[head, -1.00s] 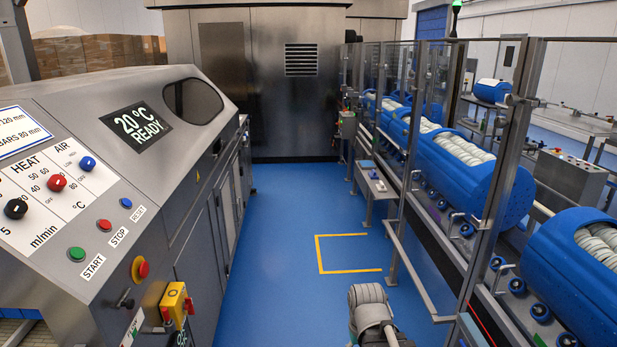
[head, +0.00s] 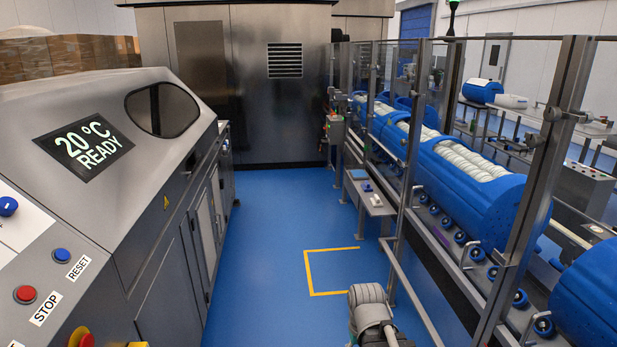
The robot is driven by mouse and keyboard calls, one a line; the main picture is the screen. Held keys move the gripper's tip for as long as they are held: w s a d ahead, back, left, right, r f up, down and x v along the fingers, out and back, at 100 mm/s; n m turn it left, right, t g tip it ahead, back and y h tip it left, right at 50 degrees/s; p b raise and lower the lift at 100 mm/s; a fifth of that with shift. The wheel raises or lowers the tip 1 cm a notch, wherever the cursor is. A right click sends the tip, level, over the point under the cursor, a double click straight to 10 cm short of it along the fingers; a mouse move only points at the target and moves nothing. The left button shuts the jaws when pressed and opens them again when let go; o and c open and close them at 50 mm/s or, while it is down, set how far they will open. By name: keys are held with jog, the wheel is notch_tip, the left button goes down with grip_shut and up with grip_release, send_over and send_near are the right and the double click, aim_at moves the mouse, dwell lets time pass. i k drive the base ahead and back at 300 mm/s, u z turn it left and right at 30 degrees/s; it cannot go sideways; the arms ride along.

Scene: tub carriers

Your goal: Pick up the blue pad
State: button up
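A small blue item (head: 367,187), which may be the blue pad, lies on a narrow grey side shelf (head: 380,211) at the right of the aisle in the head view. It is too small to make out clearly. A grey part of my arm shows at the bottom middle, well short of the shelf. My gripper's fingers are not in view.
A metal machine (head: 130,140) with a READY display lines the left. Posts and rails (head: 400,215) guard the conveyor of blue tubs (head: 480,205) on the right. The blue floor (head: 262,240) between is clear, with a yellow marking (head: 312,275).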

aim_at(365, 186)
jog(key=z, duration=0.1)
jog(key=i, duration=1.55)
jog(key=z, duration=0.25)
jog(key=i, duration=2.35)
jog(key=z, duration=0.2)
